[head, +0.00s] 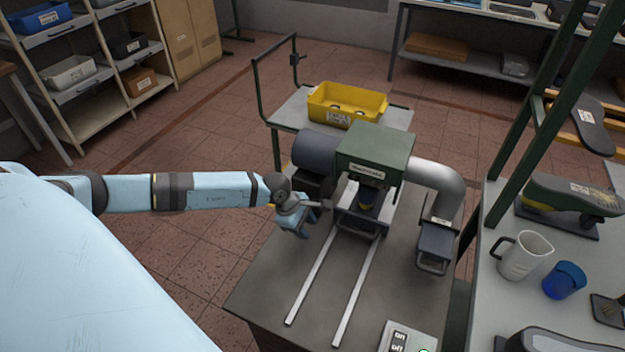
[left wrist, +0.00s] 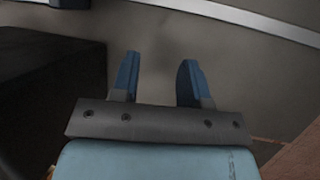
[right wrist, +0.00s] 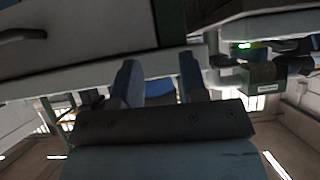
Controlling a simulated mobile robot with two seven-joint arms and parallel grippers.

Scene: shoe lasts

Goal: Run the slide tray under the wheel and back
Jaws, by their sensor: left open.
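The slide tray (head: 357,224) is a dark tray on two pale rails (head: 312,275), close to the green-hooded machine (head: 372,153). A dark blue thing (head: 366,198) shows at the tray, below the hood. I cannot make out the wheel clearly; the hood covers that spot. My left gripper (head: 293,226) is left of the tray and rails, apart from them and pointing down over the bench. In the left wrist view it is open and empty (left wrist: 158,80), with a rail crossing the top right. My right gripper (right wrist: 158,80) is open and empty, outside the head view.
The grey bench (head: 275,305) has an on/off switch box (head: 405,338) at its front. A duct (head: 440,180) and a small dark box (head: 436,248) stand right of the machine. A yellow crate (head: 346,104) is behind. A white jug (head: 524,256) and blue cup (head: 564,280) stand at right.

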